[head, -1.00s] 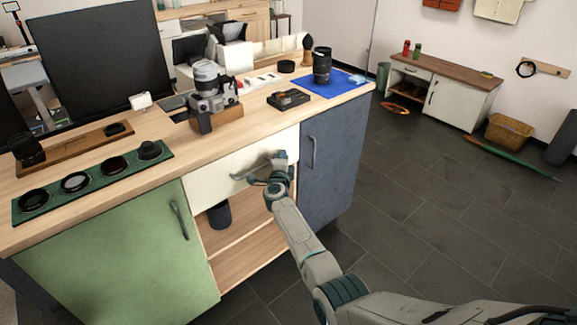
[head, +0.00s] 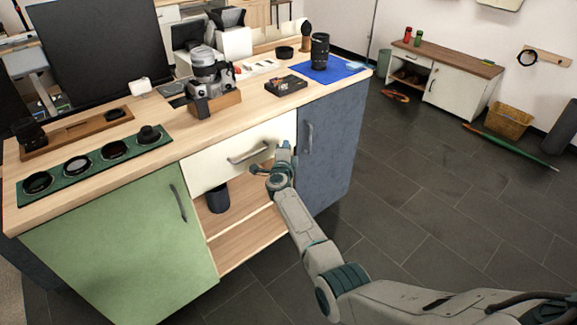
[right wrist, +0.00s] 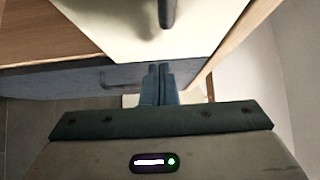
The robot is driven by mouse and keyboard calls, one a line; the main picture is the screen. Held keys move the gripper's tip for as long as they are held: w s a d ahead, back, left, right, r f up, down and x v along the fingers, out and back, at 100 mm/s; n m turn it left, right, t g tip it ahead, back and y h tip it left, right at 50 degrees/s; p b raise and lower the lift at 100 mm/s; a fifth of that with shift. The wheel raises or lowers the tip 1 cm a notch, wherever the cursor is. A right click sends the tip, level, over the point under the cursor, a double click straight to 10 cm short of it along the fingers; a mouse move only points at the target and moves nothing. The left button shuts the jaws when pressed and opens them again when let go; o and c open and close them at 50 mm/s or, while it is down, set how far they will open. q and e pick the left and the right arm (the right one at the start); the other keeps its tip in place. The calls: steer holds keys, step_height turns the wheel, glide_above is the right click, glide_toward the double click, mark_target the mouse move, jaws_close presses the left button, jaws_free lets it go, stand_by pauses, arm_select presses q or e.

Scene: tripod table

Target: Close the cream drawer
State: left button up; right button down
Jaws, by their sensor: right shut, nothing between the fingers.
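The cream drawer (head: 215,172) is in the counter, between the green door and the blue door. Its front looks about flush with its neighbours in the head view, with no clear gap showing. Its curved grey handle (head: 248,153) is free of my gripper. My right gripper (head: 285,150) is shut and empty, in front of the drawer's right end near the blue door. In the right wrist view the shut fingers (right wrist: 158,72) lie just below the cream front (right wrist: 205,25) and its handle (right wrist: 167,12). I cannot tell whether they touch it. My left gripper is out of view.
Below the drawer is an open shelf (head: 240,232) with a dark cylinder (head: 217,197). The green door (head: 120,235) and blue door (head: 335,140) look shut. A camera (head: 210,80) and lenses stand on the counter.

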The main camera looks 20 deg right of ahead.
steer(key=d+p+v, duration=0.1)
steer(key=p+v, duration=0.1)
steer(key=v, duration=0.8)
steer(key=s+a+f+n+g+y+p, duration=0.1)
steer(key=s+f+n+g+y+p, duration=0.2)
steer(key=s+f+n, duration=0.8)
steer(key=s+a+f+n+g+y, duration=0.1)
steer(key=s+f+n+g+y, duration=0.3)
steer(key=s+f, duration=1.35)
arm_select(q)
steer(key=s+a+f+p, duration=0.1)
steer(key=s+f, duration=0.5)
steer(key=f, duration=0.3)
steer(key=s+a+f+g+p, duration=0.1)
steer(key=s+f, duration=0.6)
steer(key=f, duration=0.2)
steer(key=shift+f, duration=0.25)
arm_select(e)
steer(key=s+d+f+n+g, duration=0.2)
steer(key=s+f, duration=0.3)
steer(key=s, duration=0.5)
steer(key=s+d+f+n+g, duration=0.3)
steer(key=s+f, duration=0.1)
steer(key=s, duration=0.7)
steer(key=s+d+f+n+g, duration=0.3)
steer(key=s+f, duration=0.2)
steer(key=s, duration=0.6)
steer(key=shift+d+f, duration=0.35)
